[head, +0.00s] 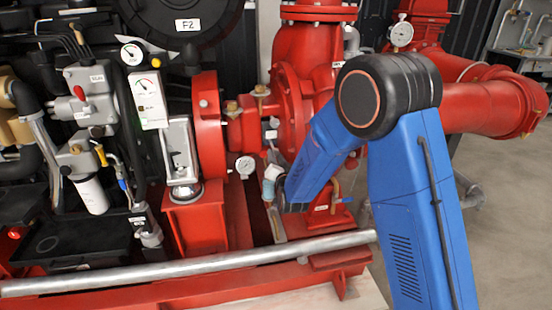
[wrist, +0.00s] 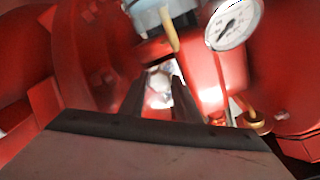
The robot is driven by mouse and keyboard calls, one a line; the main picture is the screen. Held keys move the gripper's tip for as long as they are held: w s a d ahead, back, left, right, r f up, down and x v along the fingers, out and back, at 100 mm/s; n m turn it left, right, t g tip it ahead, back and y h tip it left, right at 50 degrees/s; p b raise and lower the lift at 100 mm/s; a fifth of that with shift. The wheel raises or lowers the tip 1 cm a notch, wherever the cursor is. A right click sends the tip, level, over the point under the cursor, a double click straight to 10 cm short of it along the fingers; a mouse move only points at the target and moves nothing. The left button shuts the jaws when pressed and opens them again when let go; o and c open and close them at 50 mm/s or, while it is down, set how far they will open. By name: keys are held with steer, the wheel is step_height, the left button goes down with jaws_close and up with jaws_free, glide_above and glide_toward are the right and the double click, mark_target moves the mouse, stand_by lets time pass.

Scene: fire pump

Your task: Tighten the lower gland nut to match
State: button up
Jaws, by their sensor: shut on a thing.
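In the wrist view the two dark fingers of my gripper (wrist: 160,88) reach forward into a gap in the red pump casing. They are closed on a small pale metal piece, which looks like the gland nut (wrist: 160,84); blur and the fingers hide its edges. I cannot tell from the picture whether it is the lower one. In the head view my blue arm reaches down and left to the red pump (head: 296,110), and the arm covers the contact. A second gland nut to match it cannot be made out.
A round gauge (wrist: 233,24) is close to the right of my fingers, with a brass fitting (wrist: 254,120) below it. A silver rail (head: 190,266) runs along the front. A red coupling guard (head: 208,125) stands left of the pump. Open floor (head: 505,215) is at the right.

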steer(key=shift+m, duration=0.3)
steer(key=o, duration=1)
steer(key=shift+o, duration=0.2)
steer(key=v, duration=1.7)
steer(key=shift+s, duration=0.25)
steer(key=shift+d+r, duration=0.1)
